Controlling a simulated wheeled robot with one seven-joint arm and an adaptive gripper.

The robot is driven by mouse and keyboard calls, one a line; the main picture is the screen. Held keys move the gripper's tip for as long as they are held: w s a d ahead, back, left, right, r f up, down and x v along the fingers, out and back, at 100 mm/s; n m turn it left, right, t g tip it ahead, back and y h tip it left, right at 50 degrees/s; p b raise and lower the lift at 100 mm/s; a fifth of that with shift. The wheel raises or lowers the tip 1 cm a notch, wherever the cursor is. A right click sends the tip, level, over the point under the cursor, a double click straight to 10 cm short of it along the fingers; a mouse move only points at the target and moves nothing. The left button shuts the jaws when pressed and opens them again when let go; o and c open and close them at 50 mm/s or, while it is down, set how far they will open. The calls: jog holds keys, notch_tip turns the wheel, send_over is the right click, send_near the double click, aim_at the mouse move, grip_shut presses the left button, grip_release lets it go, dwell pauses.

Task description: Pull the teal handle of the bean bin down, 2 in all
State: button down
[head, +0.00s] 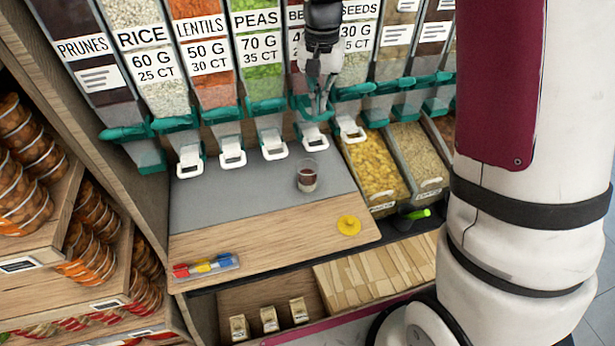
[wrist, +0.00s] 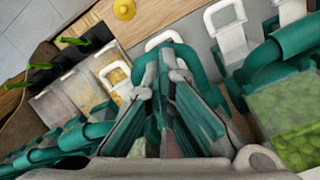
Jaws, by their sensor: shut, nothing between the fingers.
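The bean bin (head: 297,52), with its label partly covered by my arm, stands between the peas bin and the seeds bin. Its teal handle (head: 298,108) is at the bin's bottom, partly hidden by my gripper. A white loop (head: 314,141) sits below it and also shows in the wrist view (wrist: 169,38). My gripper (head: 319,108) is shut and points down at the front of the teal handle, with nothing between its fingers. I cannot tell whether it touches the handle. A clear cup (head: 307,176) with dark contents stands on the grey mat below.
Neighbouring bins, such as peas (head: 261,50), have similar teal handles close on both sides. A yellow disc (head: 349,225) and a tray of coloured pens (head: 206,266) lie on the wooden counter (head: 270,232). Open food bins (head: 375,165) stand at right.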

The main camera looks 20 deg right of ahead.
notch_tip(320, 180, up, 6)
jog(key=w, duration=0.1)
jog(key=shift+r+p, duration=0.25)
jog(key=shift+p, duration=0.1)
dwell(0.3)
jog(key=shift+f, duration=0.15)
dwell(0.3)
jog(key=shift+s+f, duration=0.2)
jog(key=shift+f, duration=0.95)
jog(key=shift+s+f, duration=0.15)
jog(key=shift+f, duration=0.95)
jog(key=shift+s+f, duration=0.2)
jog(key=shift+f, duration=0.95)
notch_tip(320, 180, up, 7)
jog(key=w, duration=0.1)
